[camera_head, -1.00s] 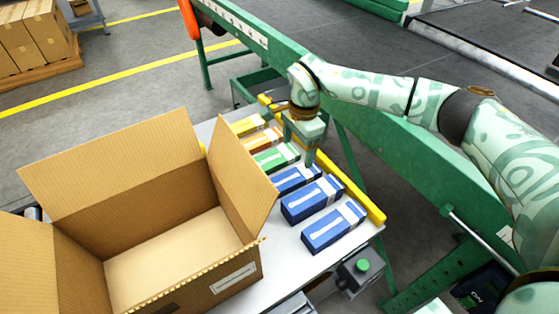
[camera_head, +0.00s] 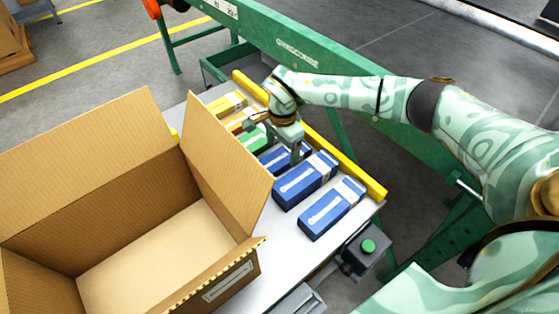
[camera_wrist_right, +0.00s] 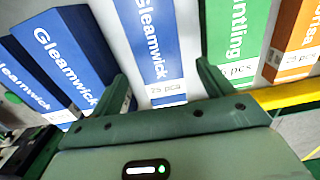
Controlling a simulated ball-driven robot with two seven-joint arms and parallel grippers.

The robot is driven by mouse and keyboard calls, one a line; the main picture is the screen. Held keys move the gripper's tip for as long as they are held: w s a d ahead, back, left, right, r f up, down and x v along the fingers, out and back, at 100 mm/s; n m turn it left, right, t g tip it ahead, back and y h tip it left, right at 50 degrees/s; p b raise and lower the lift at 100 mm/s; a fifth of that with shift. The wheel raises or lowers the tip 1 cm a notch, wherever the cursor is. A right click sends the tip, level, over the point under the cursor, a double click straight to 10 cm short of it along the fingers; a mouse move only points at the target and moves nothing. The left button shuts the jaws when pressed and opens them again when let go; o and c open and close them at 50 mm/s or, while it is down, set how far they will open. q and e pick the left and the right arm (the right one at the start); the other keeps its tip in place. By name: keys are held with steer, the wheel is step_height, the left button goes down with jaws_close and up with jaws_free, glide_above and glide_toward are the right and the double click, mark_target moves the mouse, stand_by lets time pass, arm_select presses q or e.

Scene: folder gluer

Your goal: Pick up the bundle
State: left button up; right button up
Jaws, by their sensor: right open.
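A row of printed carton bundles lies on the white table. Three are blue: a near one (camera_head: 332,207), a middle one (camera_head: 305,180) and a far one (camera_head: 273,163). Beyond them are a green one (camera_head: 252,141), an orange one (camera_head: 241,120) and a yellow one (camera_head: 227,103). My right gripper (camera_head: 284,148) is open over the far blue bundle and partly hides it. In the right wrist view its two fingers stand on either side of this blue bundle (camera_wrist_right: 148,40), marked "25 pcs". Whether they touch it, I cannot tell. My left gripper is out of view.
A large open cardboard box (camera_head: 150,255) stands left of the row, its raised flap (camera_head: 228,165) close to the bundles. A yellow rail (camera_head: 340,160) borders the table's far side, with the green machine (camera_head: 330,65) behind. A green-button control box (camera_head: 362,252) sits at the right edge.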

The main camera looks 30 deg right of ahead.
mark_target(281, 157)
steer(key=f+b, duration=0.1)
steer(key=f, duration=0.3)
steer(key=shift+a, duration=0.2)
steer(key=shift+r, duration=0.15)
steer(key=c, duration=1.1)
steer(key=shift+c, duration=0.2)
